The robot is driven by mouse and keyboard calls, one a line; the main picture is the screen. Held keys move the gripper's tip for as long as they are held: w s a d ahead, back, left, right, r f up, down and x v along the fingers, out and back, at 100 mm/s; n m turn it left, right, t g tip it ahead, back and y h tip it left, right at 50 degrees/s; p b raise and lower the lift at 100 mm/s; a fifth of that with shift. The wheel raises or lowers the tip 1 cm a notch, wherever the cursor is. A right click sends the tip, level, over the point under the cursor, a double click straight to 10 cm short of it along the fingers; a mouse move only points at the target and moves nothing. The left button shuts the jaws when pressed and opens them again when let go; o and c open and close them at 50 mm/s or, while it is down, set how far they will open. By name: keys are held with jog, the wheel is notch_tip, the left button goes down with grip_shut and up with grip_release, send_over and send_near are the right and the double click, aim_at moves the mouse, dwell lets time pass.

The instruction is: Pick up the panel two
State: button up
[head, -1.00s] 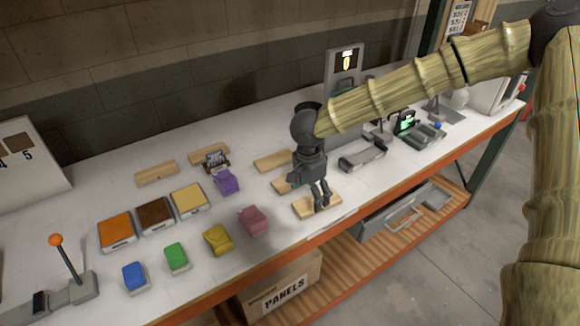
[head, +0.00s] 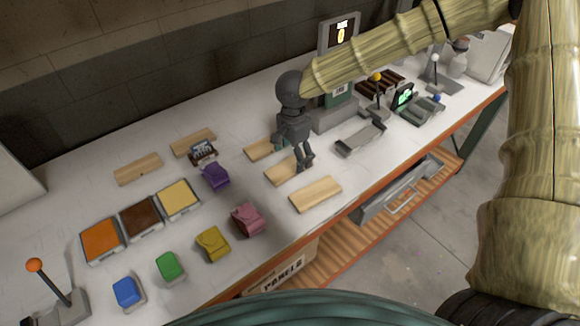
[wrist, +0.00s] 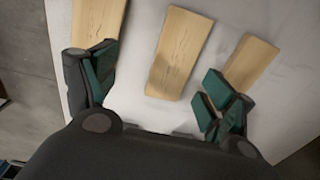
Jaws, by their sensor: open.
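Three plain wooden panels lie in a row near my gripper: a front panel (head: 315,194), a middle panel (head: 279,173) and a back panel (head: 258,151). No number shows on them, so I cannot read which is panel two. My gripper (head: 304,167) points down over the middle panel and hides part of it in the head view. In the wrist view my gripper (wrist: 158,76) is open and empty, with the middle panel (wrist: 183,45) lying between and beyond its green-padded fingers. The left finger overlaps one outer panel (wrist: 98,18); the right finger is near the other (wrist: 252,62).
Two more wooden panels (head: 138,169) (head: 194,142) lie farther left on the white table. Orange (head: 101,240), brown and yellow tiles and several coloured blocks are at left. A grey tray-like device (head: 360,136) and a machine (head: 337,105) stand right of the panels.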

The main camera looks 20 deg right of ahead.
aim_at(289, 166)
jog(key=w+f, duration=0.1)
jog(key=f, duration=0.1)
jog(key=w+f+p, duration=0.1)
jog(key=w+f, duration=0.1)
jog(key=shift+w+a+f, duration=0.1)
jog(key=shift+w+a, duration=0.05)
jog(key=shift+w, duration=0.05)
jog(key=shift+s+f+p, duration=0.1)
jog(key=shift+f+p, duration=0.2)
jog(key=shift+p, duration=0.2)
jog(key=shift+s+f+p, duration=0.3)
jog(key=shift+s+f, duration=0.2)
jog(key=shift+s, duration=0.05)
jog(key=shift+f, duration=0.3)
jog(key=shift+w+f, duration=0.45)
jog(key=shift+f, duration=0.05)
jog(key=shift+s+r, duration=0.2)
jog(key=shift+c, duration=0.5)
jog(key=shift+s, duration=0.1)
jog(key=c, duration=1)
